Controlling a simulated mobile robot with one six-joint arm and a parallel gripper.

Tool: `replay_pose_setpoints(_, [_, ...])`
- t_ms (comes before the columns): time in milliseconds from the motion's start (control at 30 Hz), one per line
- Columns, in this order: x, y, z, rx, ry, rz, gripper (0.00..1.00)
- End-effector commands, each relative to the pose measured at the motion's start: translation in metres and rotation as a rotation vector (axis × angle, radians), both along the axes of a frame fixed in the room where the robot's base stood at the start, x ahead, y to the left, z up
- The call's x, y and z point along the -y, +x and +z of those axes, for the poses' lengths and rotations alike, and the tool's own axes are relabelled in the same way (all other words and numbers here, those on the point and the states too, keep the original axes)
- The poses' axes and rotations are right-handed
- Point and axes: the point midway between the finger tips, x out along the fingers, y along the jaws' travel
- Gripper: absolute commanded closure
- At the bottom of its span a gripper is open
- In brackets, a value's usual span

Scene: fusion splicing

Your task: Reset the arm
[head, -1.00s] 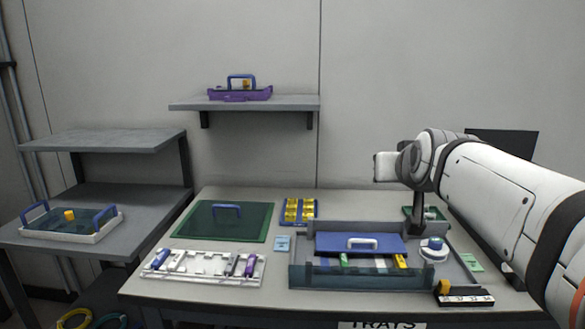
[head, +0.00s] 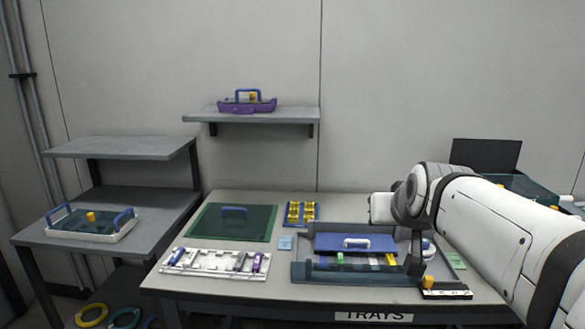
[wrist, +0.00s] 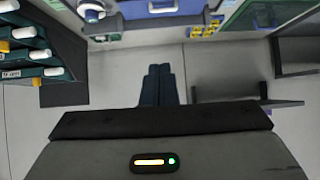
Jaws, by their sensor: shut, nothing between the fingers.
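My arm (head: 490,225) reaches in from the right of the head view. My gripper (head: 414,262) hangs down at the right part of the grey tray (head: 300,272), in front of it in the picture. In the wrist view the two dark fingers of my gripper (wrist: 158,85) lie side by side, shut, with nothing between them. Pale floor shows around them, and the worktable's things lie along the top of that view. The blue lid with a white handle (head: 342,244) is in the grey tray. The round white and blue item (head: 428,247) is partly hidden by my arm.
A white rack (head: 200,262) with several small parts, a green mat with a blue handle (head: 222,226) and a yellow-celled holder (head: 301,212) stand left of the tray. A numbered block (head: 446,294) is near the front edge. A wall shelf (head: 270,116) holds a purple tray (head: 234,107).

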Motion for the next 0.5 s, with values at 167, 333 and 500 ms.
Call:
replay_pose_setpoints(167, [-0.011,-0.030,-0.001,-0.144,0.010,0.019,1.00])
replay_pose_setpoints(333, [-0.022,-0.082,-0.009,-0.358,0.016,0.039,1.00])
replay_pose_setpoints(500, [-0.028,-0.136,-0.018,-0.553,0.011,0.050,1.00])
